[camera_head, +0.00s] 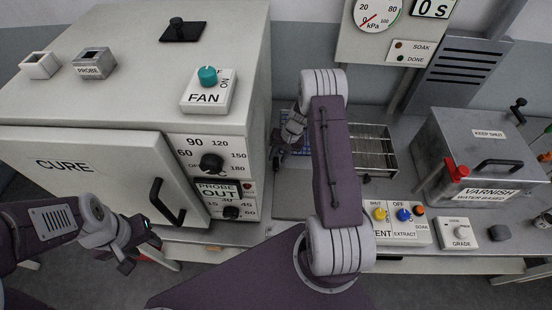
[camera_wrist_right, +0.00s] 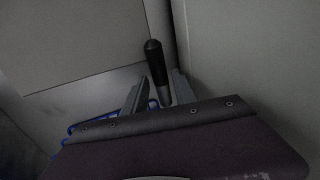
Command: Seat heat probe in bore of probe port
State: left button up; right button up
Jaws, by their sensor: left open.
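The probe port (camera_head: 94,63) is a grey block labelled PROBE with a dark square opening. It stands on top of the CURE oven at the left. In the head view my right gripper (camera_head: 282,143) is right of the oven, above a blue rack. My left gripper (camera_head: 142,244) is open and empty before the oven door.
The CURE oven (camera_head: 60,200) fills the left, with a door handle and knobs. A FAN switch (camera_head: 207,92), a white open block (camera_head: 39,65) and a black-knobbed plate (camera_head: 181,31) are on its top. A wire basket (camera_head: 375,150) and VARNISH tank (camera_head: 470,155) stand right.

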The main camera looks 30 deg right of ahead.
jog(key=shift+w+f, duration=0.1)
jog(key=shift+f, duration=0.25)
jog(key=shift+w+a+f, duration=0.1)
jog(key=shift+w, duration=0.05)
grip_shut()
jog(key=shift+d+r+b, duration=0.25)
jog(key=shift+r+b, duration=0.2)
jog(key=shift+b, duration=0.05)
notch_tip(320, 180, up, 6)
jog(key=shift+r+b, duration=0.1)
jog(key=shift+b, duration=0.2)
jog(key=s+d+b, duration=0.2)
jog(key=s+d, duration=0.3)
jog(key=d, duration=0.3)
jog(key=s+d+b, duration=0.2)
jog(key=s+d, duration=0.3)
jog(key=d, duration=0.3)
jog(key=shift+s+d, duration=0.3)
jog(key=shift+s, duration=0.05)
